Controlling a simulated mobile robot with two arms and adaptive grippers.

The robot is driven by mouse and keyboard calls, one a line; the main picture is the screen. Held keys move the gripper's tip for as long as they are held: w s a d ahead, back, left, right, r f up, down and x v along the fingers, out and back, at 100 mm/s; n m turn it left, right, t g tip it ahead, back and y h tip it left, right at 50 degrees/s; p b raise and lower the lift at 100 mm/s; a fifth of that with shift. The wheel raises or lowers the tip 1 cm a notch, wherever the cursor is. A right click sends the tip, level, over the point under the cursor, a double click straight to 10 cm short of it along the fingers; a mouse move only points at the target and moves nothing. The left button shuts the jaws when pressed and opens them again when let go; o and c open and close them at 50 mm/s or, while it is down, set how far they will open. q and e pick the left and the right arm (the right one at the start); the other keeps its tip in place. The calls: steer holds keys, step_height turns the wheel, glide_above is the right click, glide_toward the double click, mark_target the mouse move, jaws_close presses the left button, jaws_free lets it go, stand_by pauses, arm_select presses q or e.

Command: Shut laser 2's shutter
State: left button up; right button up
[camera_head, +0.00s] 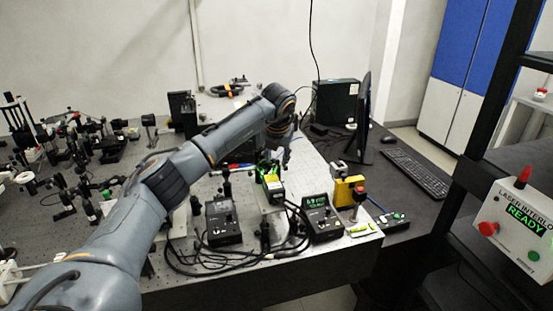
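My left arm reaches in from the lower left across the optical bench (190,280). Its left gripper (277,158) points down just above a dark laser-like unit (271,186) with a bright green glow on its top. The gripper is small and partly hidden by my wrist, so I cannot tell whether its fingers are open or touch the unit. No label marks which unit is laser 2, and I cannot make out a shutter. A black control box (222,222) and another with a lit green display (321,216) stand in front. My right gripper is not in view.
Loose black cables (205,268) lie around the boxes. A yellow device (346,190) and a monitor (363,116) stand to the right. Dense optics (85,140) fill the left of the bench. An interlock box (517,228) reads "READY" at the far right.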

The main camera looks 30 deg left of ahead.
mark_target(277, 163)
arm_select(q)
steer(key=shift+x, duration=1.1)
steer(key=shift+w+f, duration=0.2)
steer(key=shift+f, duration=0.3)
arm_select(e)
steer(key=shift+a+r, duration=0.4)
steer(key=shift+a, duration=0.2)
arm_select(q)
steer(key=c, duration=0.7)
jaws_close()
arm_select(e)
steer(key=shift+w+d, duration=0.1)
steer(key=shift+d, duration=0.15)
